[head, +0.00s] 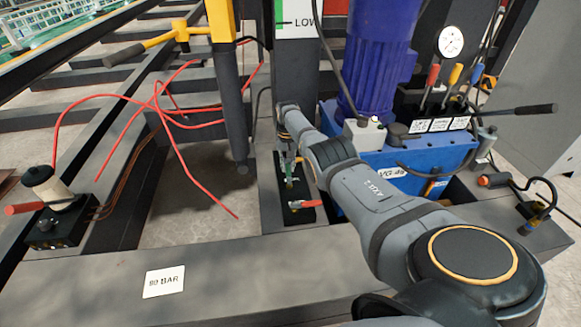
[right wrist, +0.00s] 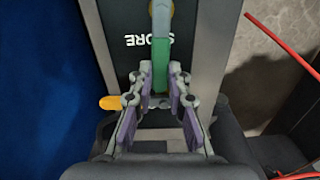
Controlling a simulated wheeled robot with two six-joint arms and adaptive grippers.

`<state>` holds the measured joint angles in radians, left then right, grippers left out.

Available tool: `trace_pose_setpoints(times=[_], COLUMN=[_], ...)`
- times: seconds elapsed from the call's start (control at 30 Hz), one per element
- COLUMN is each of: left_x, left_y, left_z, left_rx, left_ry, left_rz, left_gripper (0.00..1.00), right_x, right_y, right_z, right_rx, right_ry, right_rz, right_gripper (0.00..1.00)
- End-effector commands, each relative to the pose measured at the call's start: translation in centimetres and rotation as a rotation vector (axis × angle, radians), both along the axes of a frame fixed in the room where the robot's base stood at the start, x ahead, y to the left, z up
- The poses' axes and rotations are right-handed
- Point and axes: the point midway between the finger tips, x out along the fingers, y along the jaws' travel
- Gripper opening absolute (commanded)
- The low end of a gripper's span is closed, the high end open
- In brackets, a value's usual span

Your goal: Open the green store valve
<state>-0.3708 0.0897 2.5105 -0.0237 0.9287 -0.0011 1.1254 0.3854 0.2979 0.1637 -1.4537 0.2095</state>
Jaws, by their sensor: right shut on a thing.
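The green valve handle (right wrist: 160,48) stands in front of a dark post or plate with a STORE label (right wrist: 138,40), which reads upside down in the right wrist view. My right gripper (right wrist: 161,84) has its purple-padded fingers on either side of the lower end of this handle and is shut on it. In the head view my right gripper (head: 287,160) is at the valve group beside the grey post, with a bit of green (head: 289,183) showing below it. The valve body is largely hidden. My left gripper is not in view.
A red-handled valve (head: 304,204) sits just in front on the same block. A blue pump unit (head: 420,155) with levers and a gauge stands to the right. Red hoses (head: 190,170) hang at left. The front beam with an 80 or 90 BAR label (head: 164,281) is mostly clear.

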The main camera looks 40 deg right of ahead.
Motion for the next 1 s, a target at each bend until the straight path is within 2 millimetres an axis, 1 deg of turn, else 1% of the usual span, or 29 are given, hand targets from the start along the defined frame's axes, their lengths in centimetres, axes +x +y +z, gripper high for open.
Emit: trace_pose_setpoints(times=[0.3,0.73,0.77,0.8,0.9,1.0], left_x=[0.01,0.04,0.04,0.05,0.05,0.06], left_y=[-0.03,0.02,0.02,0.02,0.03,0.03], left_z=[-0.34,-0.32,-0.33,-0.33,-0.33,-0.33], left_rx=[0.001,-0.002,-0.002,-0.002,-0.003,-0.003], left_ry=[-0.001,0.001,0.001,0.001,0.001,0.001], left_rz=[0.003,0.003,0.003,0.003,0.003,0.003], left_gripper=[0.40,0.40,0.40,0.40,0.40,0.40], right_x=[0.25,0.27,0.27,0.27,0.26,0.25], right_y=[0.38,0.45,0.46,0.45,0.44,0.42], right_z=[-0.02,0.00,0.00,0.00,0.00,0.00], right_rx=[-0.001,0.001,0.001,0.001,0.001,0.000], right_ry=[-0.001,-0.001,-0.001,-0.001,-0.001,0.000], right_rz=[0.073,0.080,0.080,0.079,0.079,0.078], right_gripper=[0.00,0.00,0.20,0.26,0.39,0.40])
